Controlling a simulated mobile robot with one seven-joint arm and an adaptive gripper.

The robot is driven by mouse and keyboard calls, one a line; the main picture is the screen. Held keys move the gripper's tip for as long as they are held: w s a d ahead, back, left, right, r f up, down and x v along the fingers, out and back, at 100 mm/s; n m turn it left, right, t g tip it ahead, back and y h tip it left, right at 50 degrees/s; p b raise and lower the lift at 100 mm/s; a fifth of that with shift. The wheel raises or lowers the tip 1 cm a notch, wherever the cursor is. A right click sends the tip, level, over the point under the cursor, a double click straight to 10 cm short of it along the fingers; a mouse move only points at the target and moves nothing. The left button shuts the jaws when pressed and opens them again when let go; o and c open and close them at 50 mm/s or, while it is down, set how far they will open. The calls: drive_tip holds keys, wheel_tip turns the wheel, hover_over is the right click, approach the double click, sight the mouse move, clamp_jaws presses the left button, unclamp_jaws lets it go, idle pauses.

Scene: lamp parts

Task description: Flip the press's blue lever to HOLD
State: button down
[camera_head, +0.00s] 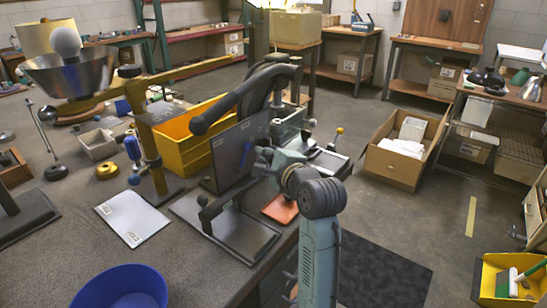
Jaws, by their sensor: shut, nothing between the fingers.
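The press (240,92) stands on the bench at centre, with a long black handle rising over an upright dark panel (226,160). A small dark-blue piece, which looks like the blue lever (245,153), shows on the panel's face. It is too small to tell its setting, and I cannot read a HOLD mark. My arm reaches up from the lower right. My gripper (264,160) is shut and empty, just right of the blue piece. Its fingertips are small and partly lost against the panel; I cannot tell whether they touch it.
A lamp with a steel reflector (75,75) and a brass-coloured arm stands left. A yellow bin (190,135) is behind the panel. A white card (132,216) and a blue bowl (120,290) lie nearer. An open cardboard box (390,165) sits on the floor, right.

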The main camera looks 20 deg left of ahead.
drive_tip(key=shift+x, duration=0.95)
drive_tip(key=shift+s+a+r+n+t, duration=0.1)
drive_tip(key=shift+s+r+n+t, duration=0.2)
drive_tip(key=shift+n, duration=0.3)
drive_tip(key=shift+s+a+r+n+y+b, duration=0.1)
drive_tip(key=shift+s+r+n+y+b, duration=0.15)
drive_tip(key=shift+n+b, duration=0.35)
drive_tip(key=s+n+y+b, duration=0.1)
drive_tip(key=n+b, duration=0.1)
drive_tip(key=s+a+n+t+y+b, duration=0.1)
drive_tip(key=n+b, duration=0.1)
drive_tip(key=s+r+n+t+y+b, duration=0.1)
drive_tip(key=n, duration=0.1)
drive_tip(key=shift+s+a+r+n+b, duration=0.1)
drive_tip(key=shift+s+a+n+b, duration=0.05)
drive_tip(key=shift+s+n+b, duration=0.25)
drive_tip(key=shift+s+a+r, duration=0.1)
drive_tip(key=shift+s+r, duration=0.05)
drive_tip(key=shift+s, duration=0.15)
drive_tip(key=shift+s, duration=0.1)
drive_tip(key=shift+s, duration=0.1)
